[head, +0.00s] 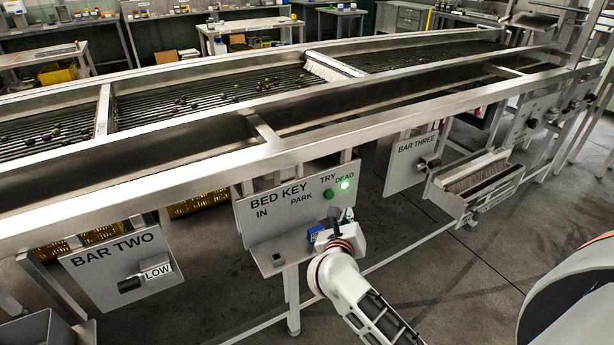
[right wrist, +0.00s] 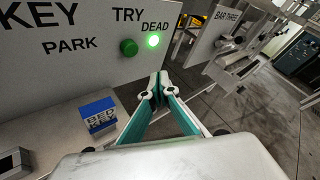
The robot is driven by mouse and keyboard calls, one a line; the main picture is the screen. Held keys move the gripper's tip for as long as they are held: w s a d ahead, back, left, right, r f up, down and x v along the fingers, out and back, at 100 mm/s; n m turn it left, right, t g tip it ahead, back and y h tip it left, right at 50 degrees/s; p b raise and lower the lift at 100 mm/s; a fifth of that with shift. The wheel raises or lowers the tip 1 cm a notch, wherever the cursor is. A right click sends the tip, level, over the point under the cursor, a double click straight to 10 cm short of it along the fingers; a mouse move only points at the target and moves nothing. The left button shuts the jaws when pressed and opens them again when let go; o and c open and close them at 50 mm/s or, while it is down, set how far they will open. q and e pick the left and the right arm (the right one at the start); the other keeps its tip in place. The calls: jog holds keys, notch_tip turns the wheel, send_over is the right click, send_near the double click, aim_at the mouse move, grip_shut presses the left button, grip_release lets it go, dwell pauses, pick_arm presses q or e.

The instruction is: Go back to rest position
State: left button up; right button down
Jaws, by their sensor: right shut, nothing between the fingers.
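My right gripper (head: 345,216) is in front of the bed key panel (head: 285,212), just below its green button (head: 329,193) and lit green lamp (head: 344,185). In the right wrist view its teal fingers (right wrist: 158,90) meet at the tips, with nothing between them. The button (right wrist: 129,47) and lamp (right wrist: 153,41) show beyond the fingers there. A blue block marked BED KEY (right wrist: 98,113) sits on the grey ledge to the left of the fingers, apart from them. It also shows in the head view (head: 314,233). My left gripper is in neither view.
The long roller machine's metal rail (head: 250,160) runs above the panel. To the left hangs the BAR TWO panel (head: 95,268) with a LOW tag (head: 157,270). To the right are the BAR THREE panel (head: 405,172) and a brush tray (head: 475,180). Open floor (head: 450,275) lies in front.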

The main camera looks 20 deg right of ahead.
notch_tip(320, 180, up, 6)
jog(key=s+a+n+t, duration=0.25)
jog(key=n+t, duration=0.35)
jog(key=n, duration=0.3)
jog(key=s+a+f+n+t+y, duration=0.1)
jog(key=s+a+f+n+y, duration=0.1)
jog(key=a+n+y, duration=0.45)
jog(key=s+a+f+n+t+y, duration=0.2)
jog(key=s+a+n+y, duration=0.15)
jog(key=n, duration=0.65)
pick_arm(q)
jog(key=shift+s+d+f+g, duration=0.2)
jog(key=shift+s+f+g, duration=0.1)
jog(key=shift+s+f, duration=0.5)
pick_arm(e)
jog(key=s+a+f+n+g+y, duration=0.1)
jog(key=s+f+n+g, duration=0.4)
jog(key=f, duration=0.6)
jog(key=s+a+f+n+g, duration=0.3)
jog(key=s+f+n+g, duration=0.2)
jog(key=s+f+n, duration=0.5)
notch_tip(320, 180, down, 2)
jog(key=shift+s+f+n+y, duration=0.15)
jog(key=shift+n+y, duration=0.25)
jog(key=shift+n, duration=0.65)
